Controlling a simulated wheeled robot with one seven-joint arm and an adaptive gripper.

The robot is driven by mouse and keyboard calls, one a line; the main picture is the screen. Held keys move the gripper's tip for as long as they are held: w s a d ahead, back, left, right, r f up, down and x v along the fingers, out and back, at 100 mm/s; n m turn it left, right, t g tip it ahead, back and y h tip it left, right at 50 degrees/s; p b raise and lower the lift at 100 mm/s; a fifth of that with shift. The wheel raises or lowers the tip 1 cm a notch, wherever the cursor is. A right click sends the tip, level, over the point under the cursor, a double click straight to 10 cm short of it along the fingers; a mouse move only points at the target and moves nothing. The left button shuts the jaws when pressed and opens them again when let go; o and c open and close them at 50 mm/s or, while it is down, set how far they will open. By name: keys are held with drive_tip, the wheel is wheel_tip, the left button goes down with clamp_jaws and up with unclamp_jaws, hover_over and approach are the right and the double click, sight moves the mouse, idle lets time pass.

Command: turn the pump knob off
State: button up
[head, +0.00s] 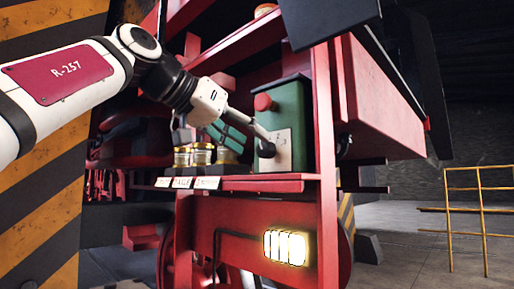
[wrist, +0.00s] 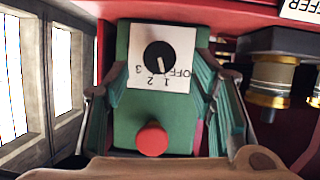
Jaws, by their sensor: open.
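The pump knob (wrist: 159,57) is a round black dial on a white label plate (wrist: 133,40), marked OFF, 1, 2 and 3, upside down in the wrist view. Its white pointer line aims down, around 1 and 2; the exact mark is hard to tell. The plate is on a green box (head: 291,112) with a red button (head: 263,102), which shows below the knob in the wrist view (wrist: 152,139). My gripper (wrist: 160,75) is open, its green-padded fingers to either side of the knob, apart from it. In the head view my gripper (head: 252,138) is in front of the box face.
The box stands on a red shelf (head: 270,184). Several brass-and-glass jars (head: 201,155) with white labels stand left of it in the head view, near my gripper. Red beams frame the shelf. A lit lamp (head: 286,248) is below. Yellow railing (head: 482,210) stands right.

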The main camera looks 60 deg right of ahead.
sight(262, 147)
drive_tip(key=shift+x, duration=2)
drive_tip(key=shift+c, duration=0.2)
drive_tip(key=c, duration=1.1)
